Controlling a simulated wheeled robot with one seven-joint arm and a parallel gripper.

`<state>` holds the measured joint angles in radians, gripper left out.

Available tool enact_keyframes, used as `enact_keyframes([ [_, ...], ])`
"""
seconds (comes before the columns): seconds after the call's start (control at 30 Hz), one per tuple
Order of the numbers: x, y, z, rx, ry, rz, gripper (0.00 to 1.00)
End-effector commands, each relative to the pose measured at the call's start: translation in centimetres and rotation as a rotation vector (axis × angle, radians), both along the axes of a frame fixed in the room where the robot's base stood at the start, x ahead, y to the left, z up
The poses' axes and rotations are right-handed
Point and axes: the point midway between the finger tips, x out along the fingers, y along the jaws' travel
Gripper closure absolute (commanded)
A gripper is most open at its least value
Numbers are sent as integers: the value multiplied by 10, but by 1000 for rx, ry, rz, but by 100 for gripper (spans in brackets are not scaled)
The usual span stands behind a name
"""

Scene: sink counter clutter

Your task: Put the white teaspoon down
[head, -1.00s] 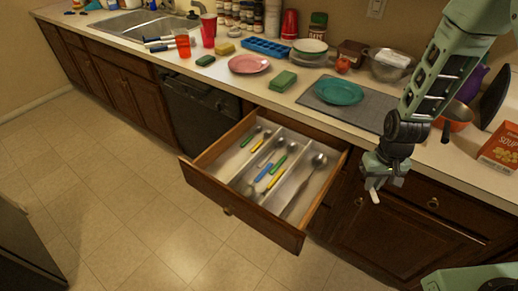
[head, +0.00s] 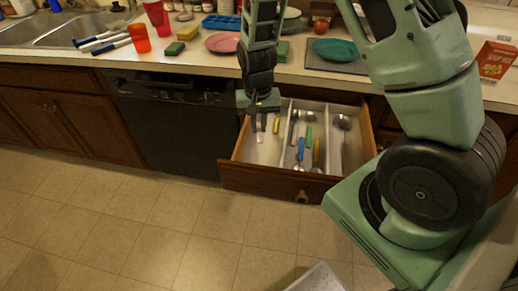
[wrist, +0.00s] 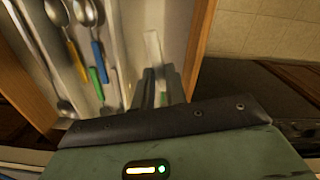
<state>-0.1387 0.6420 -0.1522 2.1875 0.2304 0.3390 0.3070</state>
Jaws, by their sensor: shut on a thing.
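My gripper (head: 257,132) points down over the left compartment of the open drawer (head: 262,181). It is shut on the white teaspoon (wrist: 153,48), a pale strip sticking out past the fingers in the wrist view. The fingers (wrist: 160,88) hide the rest of the teaspoon. I cannot tell whether it touches the drawer floor. In the head view the teaspoon is too small to make out clearly.
Metal spoons and blue, green and yellow handles (head: 300,149) lie in the middle compartment. A large spoon (head: 343,123) lies in the right one. White dividers (head: 327,140) separate them. A pink plate (head: 222,42) and teal plate (head: 334,49) stand on the counter above.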

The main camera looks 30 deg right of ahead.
Motion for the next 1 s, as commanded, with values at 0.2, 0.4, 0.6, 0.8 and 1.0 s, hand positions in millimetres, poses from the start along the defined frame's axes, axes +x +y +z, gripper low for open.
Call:
enact_keyframes([
  [0.2,4,6,-6,18,-5,-228,100],
  [0.4,3,8,-21,23,3,-285,100],
  [0.6,3,8,-54,24,2,-283,100],
  [0.8,3,8,-69,24,0,-281,100],
  [1.0,3,8,-96,24,2,-281,100],
])
